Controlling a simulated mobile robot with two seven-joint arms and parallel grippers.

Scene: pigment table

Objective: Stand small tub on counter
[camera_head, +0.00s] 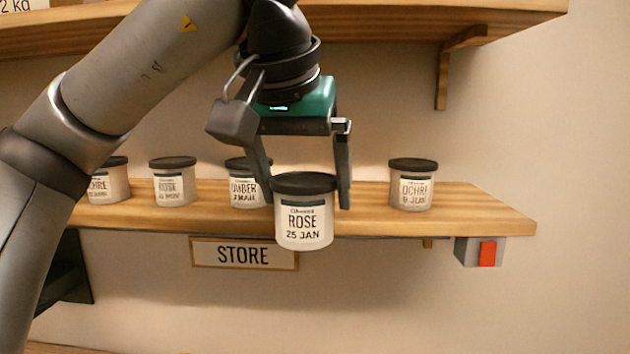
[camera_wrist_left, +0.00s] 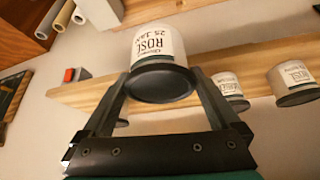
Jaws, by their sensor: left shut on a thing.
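A small white tub with a dark lid, labelled ROSE 25 JAN (camera_head: 304,222), hangs upright between the fingers of my left gripper (camera_head: 308,195), in front of the shelf edge. The left gripper is shut on this tub near its lid. In the left wrist view, the same tub (camera_wrist_left: 160,60) appears upside down between the two fingers (camera_wrist_left: 163,95). The counter cannot be told apart for sure; a wooden edge (camera_head: 60,349) shows at the bottom left of the head view. My right gripper is not in view.
The wooden shelf (camera_head: 480,215) with a STORE sign (camera_head: 243,254) holds several similar tubs, including OCHRE (camera_head: 412,186) at right, UMBER (camera_head: 243,186) and another ROSE (camera_head: 173,184). A grey box with a red front (camera_head: 487,253) is under its right end. Another shelf (camera_head: 400,25) is above.

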